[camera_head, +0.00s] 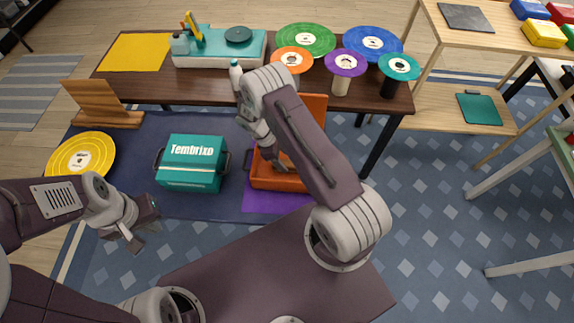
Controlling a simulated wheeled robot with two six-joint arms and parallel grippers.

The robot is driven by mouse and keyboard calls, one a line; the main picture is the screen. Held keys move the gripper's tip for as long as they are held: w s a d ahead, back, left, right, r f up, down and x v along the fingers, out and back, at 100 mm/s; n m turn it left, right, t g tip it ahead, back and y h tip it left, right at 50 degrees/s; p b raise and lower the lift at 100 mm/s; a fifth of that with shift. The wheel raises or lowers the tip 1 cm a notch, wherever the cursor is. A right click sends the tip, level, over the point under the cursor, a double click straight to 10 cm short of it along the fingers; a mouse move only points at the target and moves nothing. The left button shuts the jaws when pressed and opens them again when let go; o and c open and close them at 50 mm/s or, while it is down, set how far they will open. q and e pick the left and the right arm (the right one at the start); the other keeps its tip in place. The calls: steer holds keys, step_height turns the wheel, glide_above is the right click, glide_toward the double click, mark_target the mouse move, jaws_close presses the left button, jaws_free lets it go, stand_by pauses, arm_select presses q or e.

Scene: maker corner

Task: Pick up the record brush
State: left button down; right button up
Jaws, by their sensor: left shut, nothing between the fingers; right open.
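I cannot pick out the record brush for sure; it may be hidden behind my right arm or in the orange crate. The orange crate (277,184) stands open on the floor, its raised lid (315,106) behind it. My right gripper (281,164) points down over the crate's opening, open, its fingertips partly hidden by my own arm. I cannot tell whether anything lies between its fingers. My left gripper (138,236) is shut and empty at the lower left, in front of the closed teal Tembrixo box (191,176) and apart from it.
The dark table (150,86) behind holds a turntable (216,48), a white bottle (236,75) and several coloured records. A wooden stand (98,103) and a yellow record (80,154) are at the left. Patterned floor at the right is mostly free.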

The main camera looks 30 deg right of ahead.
mark_target(287, 163)
steer(key=x, duration=0.4)
steer(key=shift+p, duration=0.3)
steer(key=shift+f, duration=0.2)
steer(key=shift+f+b, duration=0.25)
steer(key=shift+b, duration=0.1)
jaws_close()
steer(key=shift+r+p, duration=0.5)
steer(key=shift+p, duration=0.05)
step_height(287, 163, up, 3)
steer(key=shift+r+b, duration=0.1)
steer(key=shift+b, duration=0.35)
steer(key=s+d+r+b, duration=0.1)
steer(key=s+d+r, duration=0.1)
steer(key=s+r, duration=0.5)
steer(key=s, duration=0.4)
steer(key=shift+s+d+r, duration=0.2)
steer(key=shift+s, duration=0.05)
